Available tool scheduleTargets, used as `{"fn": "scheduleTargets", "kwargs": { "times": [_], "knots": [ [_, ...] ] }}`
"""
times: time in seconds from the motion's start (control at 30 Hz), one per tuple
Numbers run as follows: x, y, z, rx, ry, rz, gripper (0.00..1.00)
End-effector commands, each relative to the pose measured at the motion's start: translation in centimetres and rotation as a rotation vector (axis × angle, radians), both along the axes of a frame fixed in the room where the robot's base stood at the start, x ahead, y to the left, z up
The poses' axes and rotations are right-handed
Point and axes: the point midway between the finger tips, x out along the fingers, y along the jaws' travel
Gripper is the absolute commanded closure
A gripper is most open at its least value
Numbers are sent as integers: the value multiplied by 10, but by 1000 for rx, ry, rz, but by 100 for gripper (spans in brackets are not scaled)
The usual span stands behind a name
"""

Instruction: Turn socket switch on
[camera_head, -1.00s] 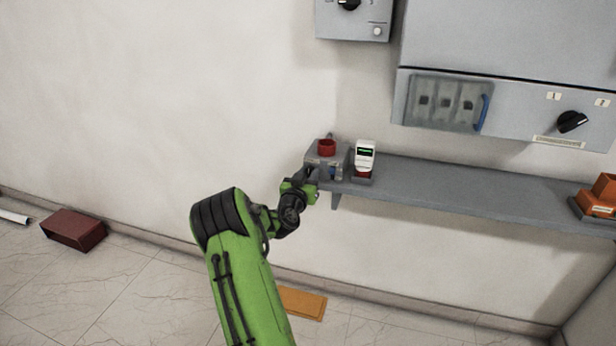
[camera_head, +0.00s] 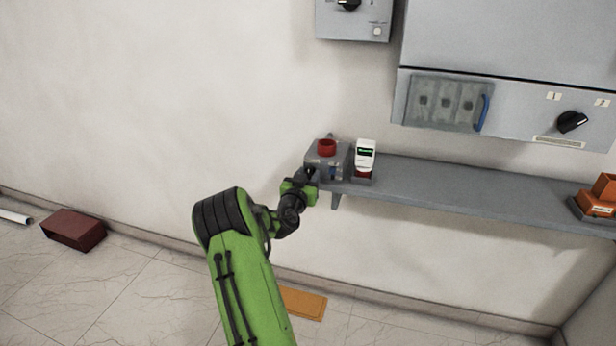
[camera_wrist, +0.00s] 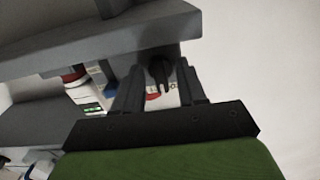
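The grey socket box (camera_head: 341,158) with a red ring on top sits at the left end of the wall shelf. A dark switch knob (camera_wrist: 160,70) on its front shows in the wrist view, which appears upside down. My gripper (camera_head: 308,176) is at the front left of the box. In the wrist view, my gripper (camera_wrist: 160,88) has its two dark fingers spread, one on each side of the knob. Gaps show between the fingers and the knob; I cannot tell whether either touches it. In the head view the knob is largely hidden by my gripper.
A white device (camera_head: 365,156) with a green display stands right of the box. The grey shelf (camera_head: 450,192) runs right to orange items (camera_head: 600,197). A grey cabinet (camera_head: 500,100) and a smaller box (camera_head: 354,20) hang above. The wall left of the shelf is bare.

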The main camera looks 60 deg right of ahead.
Motion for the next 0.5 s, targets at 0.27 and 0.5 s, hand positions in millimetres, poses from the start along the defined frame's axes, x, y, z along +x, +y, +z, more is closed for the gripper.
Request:
{"fn": "scheduleTargets", "kwargs": {
  "times": [0.27,0.5],
  "knots": [
    [-3,27,1,1,3,3,60],
    [-13,96,-1,3,10,5,60]
  ]
}}
